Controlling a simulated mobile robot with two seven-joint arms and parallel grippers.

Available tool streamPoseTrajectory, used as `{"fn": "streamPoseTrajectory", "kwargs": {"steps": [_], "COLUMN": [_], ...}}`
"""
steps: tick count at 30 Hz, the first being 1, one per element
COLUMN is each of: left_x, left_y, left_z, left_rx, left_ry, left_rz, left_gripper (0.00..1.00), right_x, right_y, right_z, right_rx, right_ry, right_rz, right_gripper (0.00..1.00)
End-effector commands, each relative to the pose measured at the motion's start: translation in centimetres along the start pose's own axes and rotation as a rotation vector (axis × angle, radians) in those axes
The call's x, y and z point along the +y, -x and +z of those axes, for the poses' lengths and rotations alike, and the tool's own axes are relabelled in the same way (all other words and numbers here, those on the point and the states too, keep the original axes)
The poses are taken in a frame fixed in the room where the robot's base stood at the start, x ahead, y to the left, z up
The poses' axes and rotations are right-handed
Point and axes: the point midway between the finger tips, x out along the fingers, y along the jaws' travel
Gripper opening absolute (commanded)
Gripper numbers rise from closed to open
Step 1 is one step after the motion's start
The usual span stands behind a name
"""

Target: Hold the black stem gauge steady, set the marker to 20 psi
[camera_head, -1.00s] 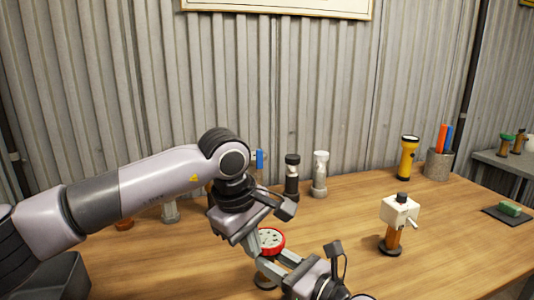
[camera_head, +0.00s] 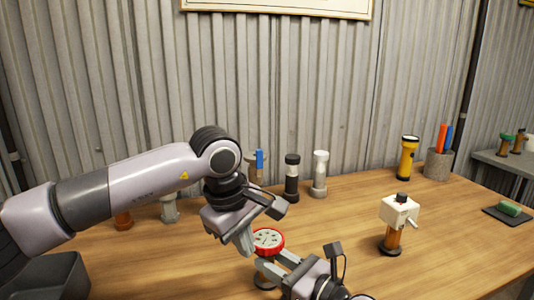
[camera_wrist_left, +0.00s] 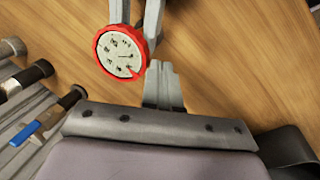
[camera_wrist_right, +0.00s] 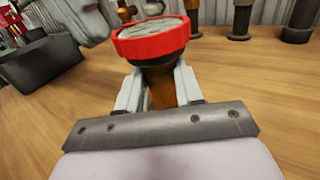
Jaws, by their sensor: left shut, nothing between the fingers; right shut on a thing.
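The gauge (camera_head: 268,241) has a red rim, a pale dial and a stem below it, and stands near the front middle of the table. In the left wrist view its dial (camera_wrist_left: 118,54) shows markings too small to read and a red wedge at the rim. My right gripper (camera_wrist_right: 157,85) is shut on the stem, which looks brown under a dark collar in the right wrist view. My left gripper (camera_head: 247,246) is shut and empty, just left of the rim in the head view. In the left wrist view its fingertips (camera_wrist_left: 160,66) are close beside the rim; contact is unclear.
A white block-shaped fitting (camera_head: 399,211) on a brown stem stands to the right. A black cylinder (camera_head: 292,178), a white cylinder (camera_head: 319,173) and a yellow flashlight (camera_head: 407,158) stand at the back. A cup (camera_head: 438,165) holds orange and blue items. The table's right front is clear.

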Motion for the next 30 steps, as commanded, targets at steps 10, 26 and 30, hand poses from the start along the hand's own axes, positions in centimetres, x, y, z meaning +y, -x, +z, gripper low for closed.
{"fn": "streamPoseTrajectory", "kwargs": {"steps": [10, 26, 30], "left_x": [1.1, 1.4, 1.4], "left_y": [4.2, 5.5, 5.5], "left_z": [0.0, 0.0, 0.0], "left_rx": [0.002, 0.0, 0.0], "left_ry": [0.0, -0.001, -0.001], "left_rz": [0.003, 0.001, 0.0], "left_gripper": [0.0, 0.0, 0.0], "right_x": [-0.1, -0.1, -0.1], "right_y": [0.0, 0.0, 0.0], "right_z": [0.0, 0.0, 0.0], "right_rx": [0.0, 0.0, 0.0], "right_ry": [-0.001, 0.0, 0.0], "right_rz": [-0.002, -0.003, -0.003], "right_gripper": [0.0, 0.0, 0.65]}}
